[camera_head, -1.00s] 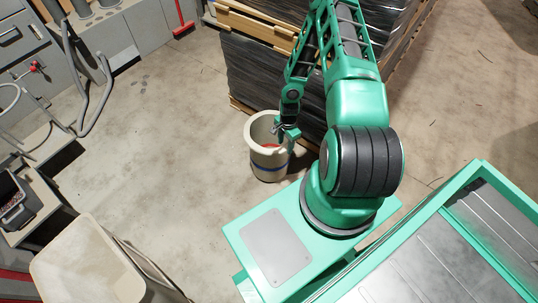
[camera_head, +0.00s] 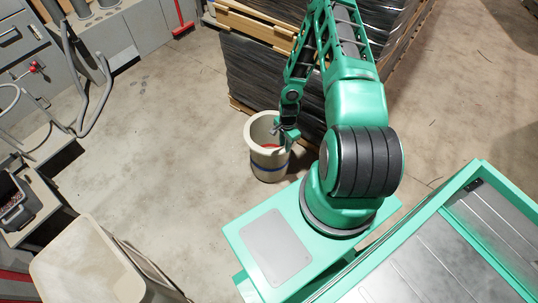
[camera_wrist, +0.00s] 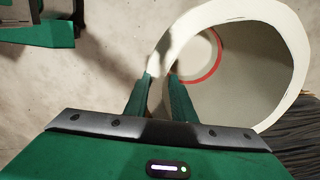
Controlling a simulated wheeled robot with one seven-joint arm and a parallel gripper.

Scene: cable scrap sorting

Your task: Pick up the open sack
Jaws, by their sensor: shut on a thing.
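In the wrist view the sack's pale rim (camera_wrist: 292,42) and hollow inside fill the right half, with a red ring deep inside. My gripper (camera_head: 288,136) is at the near right side of its mouth. In the wrist view my gripper (camera_wrist: 160,78) has its two green fingers on either side of the sack's wall, shut on it. The fingers hide part of that wall.
A stack of dark sheets (camera_head: 262,75) on wooden pallets stands right behind the sack. A large beige bin (camera_head: 85,265) is at the lower left. Grey cabinets and hoses line the left side. The concrete floor (camera_head: 165,125) left of the sack is clear.

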